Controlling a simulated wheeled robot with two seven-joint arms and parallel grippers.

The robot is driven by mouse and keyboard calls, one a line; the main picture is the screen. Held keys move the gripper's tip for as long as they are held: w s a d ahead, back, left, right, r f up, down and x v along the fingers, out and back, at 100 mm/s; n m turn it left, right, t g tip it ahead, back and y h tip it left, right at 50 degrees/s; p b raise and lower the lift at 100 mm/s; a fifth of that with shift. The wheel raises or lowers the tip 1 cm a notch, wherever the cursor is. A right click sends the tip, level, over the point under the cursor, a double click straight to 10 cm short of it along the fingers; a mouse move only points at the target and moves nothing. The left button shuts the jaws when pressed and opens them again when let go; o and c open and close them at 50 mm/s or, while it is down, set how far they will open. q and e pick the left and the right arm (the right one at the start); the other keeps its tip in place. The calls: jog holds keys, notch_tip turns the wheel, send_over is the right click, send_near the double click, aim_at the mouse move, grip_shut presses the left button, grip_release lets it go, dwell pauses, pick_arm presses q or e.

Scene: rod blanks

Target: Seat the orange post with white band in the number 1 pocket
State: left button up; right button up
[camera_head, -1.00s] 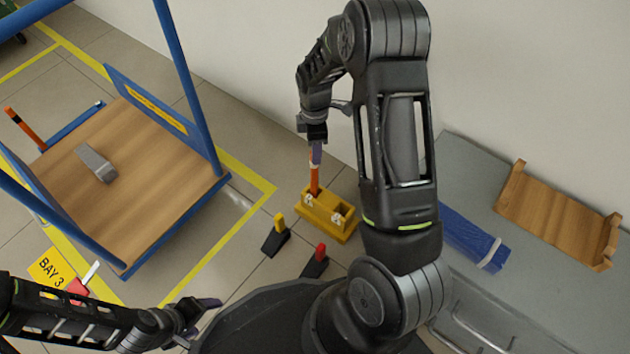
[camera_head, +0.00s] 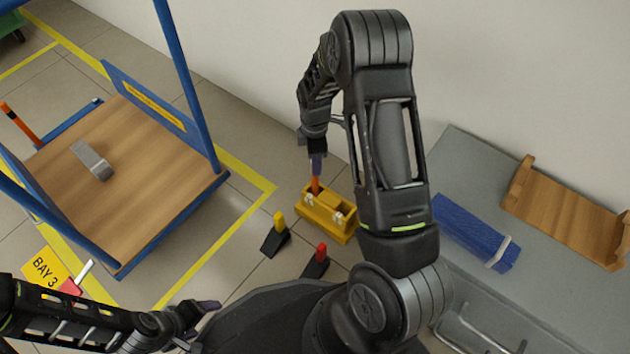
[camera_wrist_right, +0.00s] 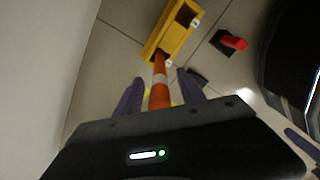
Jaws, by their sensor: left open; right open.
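The orange post (camera_head: 316,185) with a white band, seen in the right wrist view (camera_wrist_right: 159,66), stands with its lower end in one pocket of the yellow block (camera_head: 328,226), the left one in the head view. Small white labels (camera_head: 338,218) mark the block, but I cannot read their numbers. My right gripper (camera_head: 317,163) is above that pocket. Its jaws are open, one finger on each side of the post in the right wrist view (camera_wrist_right: 160,88). The fingers hide the band in the head view. My left gripper (camera_head: 203,322) is open and empty at the lower left, away from the block.
A yellow-topped (camera_head: 279,219) and a red-topped (camera_head: 321,250) black wedge stand near the block. A blue cart (camera_head: 150,190) at left carries a grey metal piece (camera_head: 92,160). A grey bench at right holds a blue bundle (camera_head: 470,230) and a wooden tray (camera_head: 570,215).

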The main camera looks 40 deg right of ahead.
dwell(0.5)
grip_shut()
dwell(0.3)
jog(key=shift+r, duration=0.1)
dwell(0.9)
